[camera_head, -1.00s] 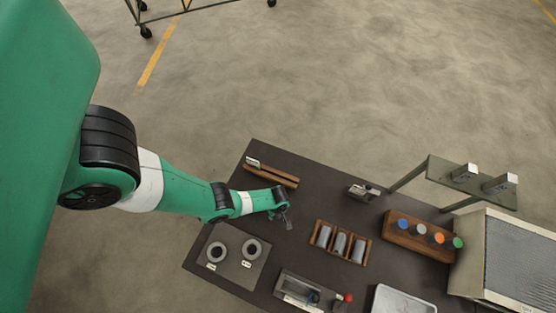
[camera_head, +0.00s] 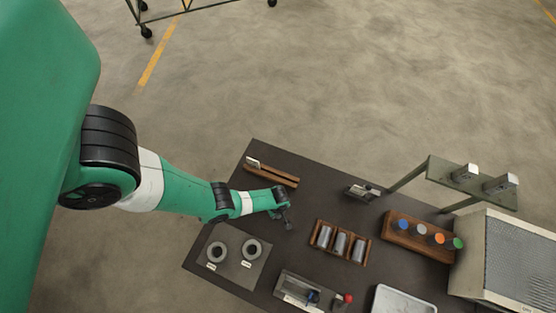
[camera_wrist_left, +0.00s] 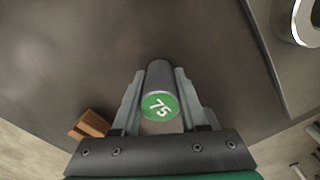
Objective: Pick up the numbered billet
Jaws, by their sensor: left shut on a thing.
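In the left wrist view a grey cylindrical billet (camera_wrist_left: 159,75) has a green end face marked with white characters that look like 75. Its numbered end faces the camera. My left gripper (camera_wrist_left: 158,92) is shut on this billet, with one finger on each side. In the head view my left gripper (camera_head: 288,224) is over the dark table, left of the wooden rack. The billet is too small there to make out clearly, and I cannot tell whether it touches the table. My right gripper is not in view.
A wooden rack (camera_head: 313,237) holds three grey cylinders. A grey plate (camera_head: 233,259) carries two rings. A wooden block (camera_head: 273,176) lies behind the gripper. A wooden holder (camera_head: 430,251) with coloured caps, a metal tray (camera_head: 279,287) and a white tray (camera_head: 386,297) stand right and in front.

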